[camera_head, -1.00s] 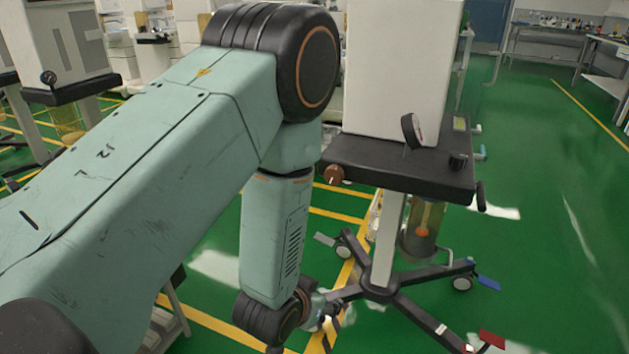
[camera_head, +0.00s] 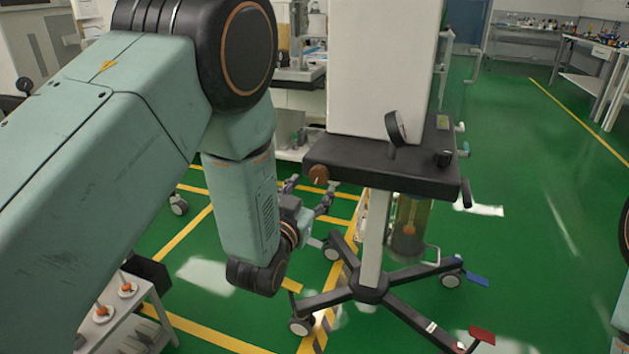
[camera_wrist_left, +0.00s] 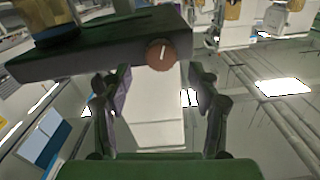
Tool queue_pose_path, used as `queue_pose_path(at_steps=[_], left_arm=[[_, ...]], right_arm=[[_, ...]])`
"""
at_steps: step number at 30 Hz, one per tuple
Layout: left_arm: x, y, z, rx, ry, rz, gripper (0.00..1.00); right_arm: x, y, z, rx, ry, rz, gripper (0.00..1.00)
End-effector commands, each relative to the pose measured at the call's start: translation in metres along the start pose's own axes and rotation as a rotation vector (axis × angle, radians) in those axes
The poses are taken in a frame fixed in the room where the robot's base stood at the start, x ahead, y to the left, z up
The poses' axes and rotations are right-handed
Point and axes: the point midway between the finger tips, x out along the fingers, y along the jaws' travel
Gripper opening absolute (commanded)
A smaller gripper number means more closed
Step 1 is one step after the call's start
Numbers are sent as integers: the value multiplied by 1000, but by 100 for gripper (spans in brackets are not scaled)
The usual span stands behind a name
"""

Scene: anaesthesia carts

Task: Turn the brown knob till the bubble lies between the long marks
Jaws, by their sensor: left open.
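The brown knob (camera_head: 318,173) sits on the front left edge of the cart's dark shelf (camera_head: 385,178). In the left wrist view the knob (camera_wrist_left: 161,54) shows a pale line on its face, a little above the space between my fingers. My left gripper (camera_head: 308,194) is open and empty, just below the knob and apart from it. In the left wrist view the gripper's two fingers (camera_wrist_left: 161,92) stand wide apart. A small yellow-green window (camera_head: 443,122) shows on the shelf's far right; bubble and marks are too small to tell. My right gripper is not in view.
A glass cylinder (camera_head: 410,225) hangs below. The cart's wheeled legs (camera_head: 370,288) spread over green floor. Free floor lies to the right.

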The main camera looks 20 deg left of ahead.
Motion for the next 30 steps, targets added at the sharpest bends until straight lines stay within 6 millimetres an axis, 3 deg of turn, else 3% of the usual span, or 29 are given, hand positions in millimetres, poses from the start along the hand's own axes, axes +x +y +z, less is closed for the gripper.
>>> queue_pose_path(at_steps=[3,9,21,30], left_arm=[[20,0,2,-1,3,-1,61],[42,-1,2,-2,0,-3,61],[50,-3,2,-2,-3,-5,61],[49,-3,2,-2,-3,-4,36]], right_arm=[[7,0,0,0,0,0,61],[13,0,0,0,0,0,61],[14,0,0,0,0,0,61],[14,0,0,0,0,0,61]])
